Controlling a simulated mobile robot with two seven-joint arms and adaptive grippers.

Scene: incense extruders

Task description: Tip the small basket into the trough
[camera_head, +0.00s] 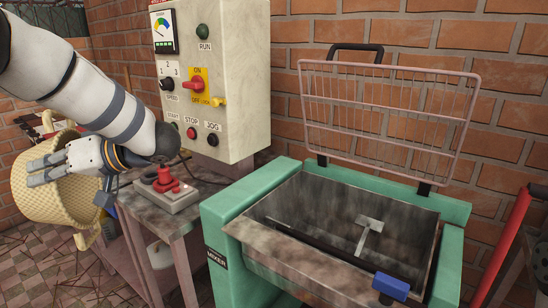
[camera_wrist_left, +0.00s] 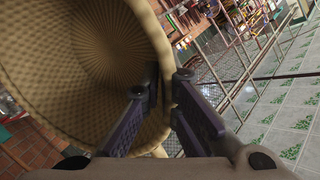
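The small basket (camera_head: 40,200) is woven and tan, held in the air at the left of the head view. It is tilted on its side, and a handle loop hangs below. In the left wrist view its woven inside (camera_wrist_left: 75,60) shows no contents. My left gripper (camera_head: 38,172) is shut on its rim, with the wall between the fingers (camera_wrist_left: 168,105). The trough (camera_head: 330,215) is the grey metal tub of the green mixer, right of the basket and well apart from it. A paddle shows inside. My right gripper is not in view.
The wire guard (camera_head: 385,110) stands raised behind the trough. A control cabinet (camera_head: 215,75) and a table with a red-topped switch box (camera_head: 168,190) lie between basket and mixer. A blue block (camera_head: 390,287) sits on the trough's front edge.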

